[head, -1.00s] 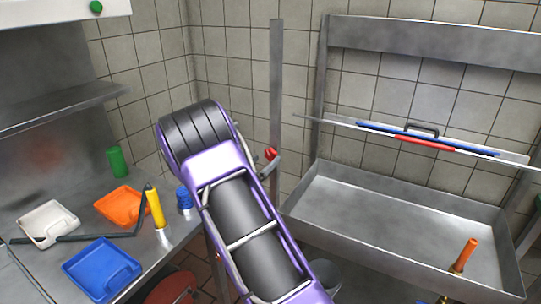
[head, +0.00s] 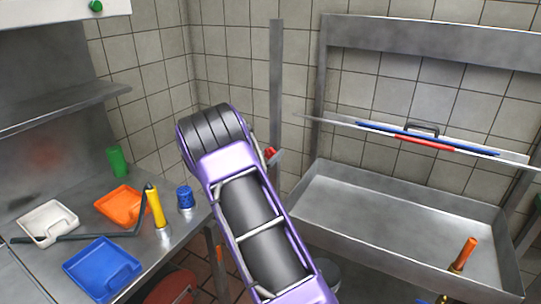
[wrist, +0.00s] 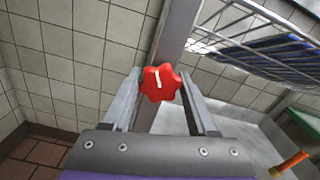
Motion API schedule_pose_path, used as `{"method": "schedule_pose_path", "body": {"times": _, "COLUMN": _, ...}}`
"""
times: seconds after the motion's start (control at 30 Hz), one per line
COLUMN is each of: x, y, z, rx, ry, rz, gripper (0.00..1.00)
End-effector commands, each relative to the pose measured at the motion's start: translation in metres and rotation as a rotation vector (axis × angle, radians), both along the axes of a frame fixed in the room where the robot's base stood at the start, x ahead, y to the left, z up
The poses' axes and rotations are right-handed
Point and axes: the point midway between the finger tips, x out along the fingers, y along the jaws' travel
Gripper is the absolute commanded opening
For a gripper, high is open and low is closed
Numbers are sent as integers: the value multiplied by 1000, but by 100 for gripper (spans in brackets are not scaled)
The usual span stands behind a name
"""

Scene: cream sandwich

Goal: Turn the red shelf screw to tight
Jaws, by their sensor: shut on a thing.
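The red shelf screw (wrist: 161,84) is a lobed knob with a white mark, on a steel upright. In the wrist view the mark points nearly straight up, leaning slightly left. My gripper (wrist: 160,74) is shut on the screw, one finger at each side of it. In the head view a small part of the red screw (head: 270,152) shows beside the steel upright (head: 276,90). My purple and black arm hides the rest of it and my fingers there.
A steel sink (head: 400,215) stands to the right, with an orange-handled tool (head: 467,250) in it. A shelf (head: 350,123) with blue and red items hangs above. The left counter holds a blue tray (head: 100,268), an orange tray (head: 122,204) and a yellow-handled tool (head: 155,205).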

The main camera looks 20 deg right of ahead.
Motion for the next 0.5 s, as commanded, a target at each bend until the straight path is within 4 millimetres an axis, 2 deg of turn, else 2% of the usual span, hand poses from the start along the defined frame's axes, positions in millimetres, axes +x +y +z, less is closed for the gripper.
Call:
{"method": "schedule_pose_path", "body": {"times": 0.03, "x": 0, "y": 0, "z": 0, "rx": 0, "ry": 0, "rz": 0, "gripper": 22}}
{"method": "schedule_pose_path", "body": {"times": 0.13, "x": 0, "y": 0, "z": 0, "rx": 0, "ry": 0, "rz": 0, "gripper": 4}}
{"method": "schedule_pose_path", "body": {"times": 0.5, "x": 0, "y": 1, "z": -4, "rx": 47, "ry": -62, "rz": 0, "gripper": 3}}
